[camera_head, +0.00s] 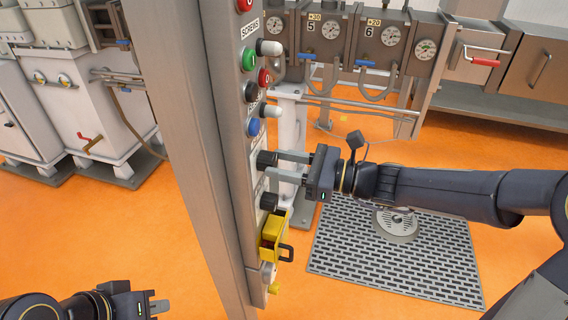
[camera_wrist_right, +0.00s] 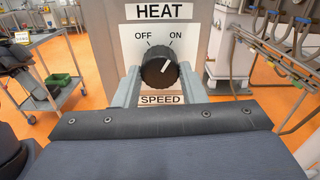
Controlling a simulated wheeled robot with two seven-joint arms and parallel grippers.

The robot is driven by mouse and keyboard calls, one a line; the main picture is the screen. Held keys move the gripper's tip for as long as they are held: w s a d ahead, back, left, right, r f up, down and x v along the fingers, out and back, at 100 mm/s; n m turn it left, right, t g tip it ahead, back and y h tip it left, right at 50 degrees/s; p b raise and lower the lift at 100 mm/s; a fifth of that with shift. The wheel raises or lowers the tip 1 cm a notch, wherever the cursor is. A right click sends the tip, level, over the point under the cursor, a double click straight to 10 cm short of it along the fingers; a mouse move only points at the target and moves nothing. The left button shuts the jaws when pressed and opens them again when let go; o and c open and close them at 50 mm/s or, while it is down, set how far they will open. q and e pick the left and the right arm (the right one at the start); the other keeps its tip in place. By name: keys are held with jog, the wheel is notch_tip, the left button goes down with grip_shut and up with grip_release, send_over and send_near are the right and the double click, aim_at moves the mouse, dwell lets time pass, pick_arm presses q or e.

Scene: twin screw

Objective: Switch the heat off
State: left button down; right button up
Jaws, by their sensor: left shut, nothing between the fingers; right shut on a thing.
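The heat knob (camera_wrist_right: 160,72) is black and round, under a HEAT label (camera_wrist_right: 158,11) with OFF at its upper left and ON at its upper right. Its white pointer line leans to the upper right, toward ON. My right gripper (camera_head: 281,165) is shut on this knob, with one finger on each side of it in the right wrist view (camera_wrist_right: 160,84). In the head view the knob (camera_head: 266,158) is on the panel's side face. My left gripper (camera_head: 159,306) is shut and empty at the lower left, away from the panel.
The tall grey control panel (camera_head: 187,130) carries several other buttons and knobs above. Below the heat knob are another black knob (camera_head: 269,202) and a yellow guarded switch (camera_head: 274,230). A metal grate (camera_head: 400,268) lies on the orange floor. Gauge boxes (camera_head: 383,43) stand behind.

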jog(key=shift+f+n+b, duration=0.2)
jog(key=shift+n+b, duration=0.4)
jog(key=shift+b, duration=0.15)
jog(key=n+b, duration=0.8)
jog(key=b, duration=0.2)
jog(key=shift+f+b, duration=0.1)
jog(key=shift+b, duration=0.25)
jog(key=shift+r+n+b, duration=0.2)
jog(key=shift+n+b, duration=1.2)
jog(key=o, duration=1)
jog(key=shift+r, duration=0.1)
jog(key=shift+v, duration=3.95)
